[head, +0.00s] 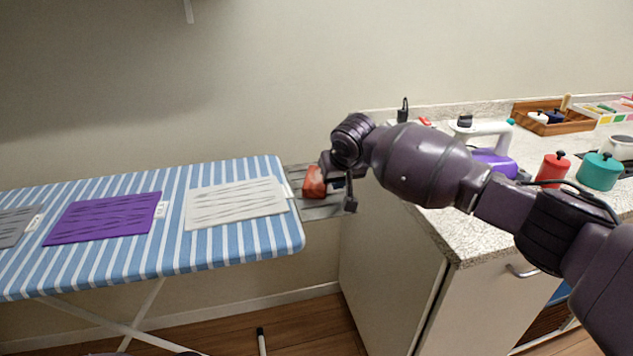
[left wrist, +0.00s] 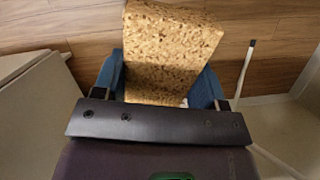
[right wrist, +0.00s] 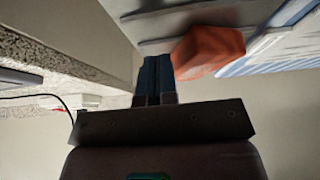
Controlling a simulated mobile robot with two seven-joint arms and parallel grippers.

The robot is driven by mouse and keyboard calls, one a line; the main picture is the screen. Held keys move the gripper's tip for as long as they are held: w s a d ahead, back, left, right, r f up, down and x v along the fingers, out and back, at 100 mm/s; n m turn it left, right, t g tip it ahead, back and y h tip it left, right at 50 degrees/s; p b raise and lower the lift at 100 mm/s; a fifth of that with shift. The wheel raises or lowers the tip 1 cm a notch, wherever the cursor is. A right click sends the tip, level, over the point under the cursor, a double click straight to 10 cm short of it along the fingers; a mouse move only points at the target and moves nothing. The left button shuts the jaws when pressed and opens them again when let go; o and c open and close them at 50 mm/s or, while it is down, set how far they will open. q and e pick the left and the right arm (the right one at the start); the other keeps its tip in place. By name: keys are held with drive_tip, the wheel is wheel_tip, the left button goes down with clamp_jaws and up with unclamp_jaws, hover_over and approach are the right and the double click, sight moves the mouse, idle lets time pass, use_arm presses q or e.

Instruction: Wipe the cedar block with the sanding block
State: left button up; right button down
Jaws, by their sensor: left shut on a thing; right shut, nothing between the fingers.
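A tan, brown-speckled block with a grainy face (left wrist: 165,50) is in the left wrist view. My left gripper (left wrist: 160,78) is shut on it, one blue finger on each side, with wooden floor below. A red-orange block (head: 314,182) sits on the grey rest at the right end of the ironing board; it also shows in the right wrist view (right wrist: 208,50). No label tells which block is cedar and which is for sanding. My right gripper (right wrist: 155,75) is shut and empty, close beside the red-orange block; I cannot tell whether they touch. My left gripper is outside the head view.
The striped ironing board (head: 130,261) holds white (head: 235,203), purple (head: 100,218) and grey (head: 15,226) flat cloths. The speckled counter (head: 432,228) on the right carries a purple-and-white iron (head: 494,160), a red canister (head: 552,168), a teal pot (head: 600,172) and a wooden tray (head: 552,126).

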drive_tip(key=shift+f, duration=0.8)
use_arm(q)
drive_tip(key=shift+r, duration=0.1)
drive_tip(key=shift+t, duration=0.5)
drive_tip(key=shift+w+r+p, duration=0.35)
drive_tip(key=shift+r+p, duration=0.15)
drive_tip(key=shift+r, duration=0.4)
drive_tip(key=shift+w+r+p, duration=0.4)
drive_tip(key=shift+r+p, duration=0.1)
drive_tip(key=shift+r, duration=0.45)
drive_tip(key=shift+w+r+p, duration=0.35)
drive_tip(key=shift+r+p, duration=0.15)
drive_tip(key=shift+r, duration=0.4)
use_arm(e)
drive_tip(key=shift+r, duration=3.05)
